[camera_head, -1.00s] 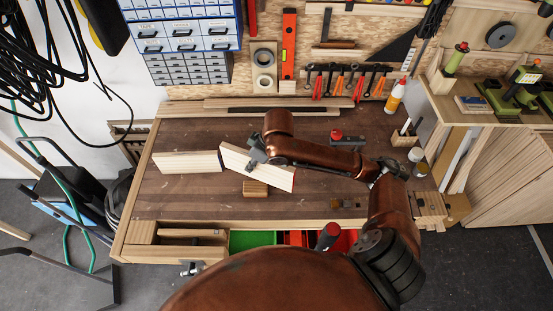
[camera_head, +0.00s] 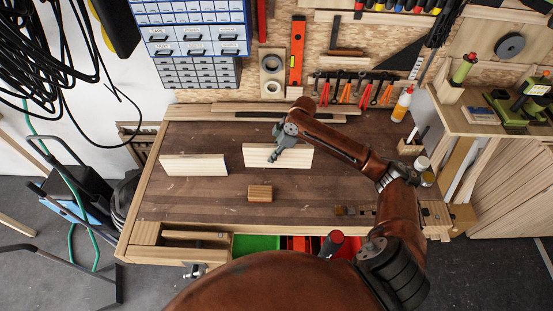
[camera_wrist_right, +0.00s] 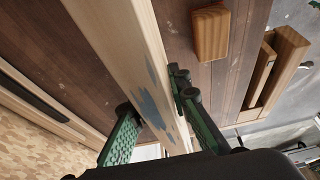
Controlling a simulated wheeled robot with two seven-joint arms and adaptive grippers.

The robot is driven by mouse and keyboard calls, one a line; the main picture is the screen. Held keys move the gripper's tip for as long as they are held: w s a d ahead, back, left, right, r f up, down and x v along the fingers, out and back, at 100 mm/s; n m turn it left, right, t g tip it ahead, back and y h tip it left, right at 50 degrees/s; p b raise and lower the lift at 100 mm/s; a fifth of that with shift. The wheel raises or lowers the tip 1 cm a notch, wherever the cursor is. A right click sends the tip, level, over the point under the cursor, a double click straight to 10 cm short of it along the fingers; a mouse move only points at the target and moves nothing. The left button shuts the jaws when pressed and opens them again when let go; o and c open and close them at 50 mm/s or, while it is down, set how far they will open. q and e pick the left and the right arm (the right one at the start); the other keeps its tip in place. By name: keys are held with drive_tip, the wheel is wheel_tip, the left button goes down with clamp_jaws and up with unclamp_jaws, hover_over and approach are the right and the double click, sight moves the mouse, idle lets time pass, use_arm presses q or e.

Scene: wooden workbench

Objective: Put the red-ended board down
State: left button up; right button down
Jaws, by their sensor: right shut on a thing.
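My right gripper (camera_head: 277,157) is shut on a pale board (camera_head: 301,160) near its middle. The board is level from left to right, its broad face toward me, over the middle of the bench. In the right wrist view the board (camera_wrist_right: 118,30) runs between the two green-black fingers (camera_wrist_right: 152,112). Its red end does not show now. I cannot tell whether its lower edge touches the bench. A second pale board (camera_head: 193,166) stands to its left with a gap between them. My left gripper is not in view.
A small wooden block (camera_head: 260,193) lies on the bench top (camera_head: 330,195) in front of the held board. Long strips (camera_head: 240,115) lie along the back. Glue bottle (camera_head: 402,104) stands back right. The bench front right of the block is mostly clear.

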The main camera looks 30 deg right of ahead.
drive_tip(key=shift+w+d+f+p, duration=0.1)
drive_tip(key=shift+w+d+f, duration=0.35)
drive_tip(key=shift+f, duration=0.85)
drive_tip(key=shift+w+d+f+p, duration=0.15)
drive_tip(key=shift+w+d+f, duration=0.3)
drive_tip(key=shift+f, duration=0.85)
drive_tip(key=shift+w+d+f+p, duration=0.1)
drive_tip(key=shift+w+d+f, duration=0.35)
drive_tip(key=shift+f, duration=0.85)
drive_tip(key=shift+s+d, duration=0.1)
drive_tip(key=shift+s, duration=0.1)
drive_tip(key=c, duration=1.8)
unclamp_jaws()
drive_tip(key=shift+f, duration=0.15)
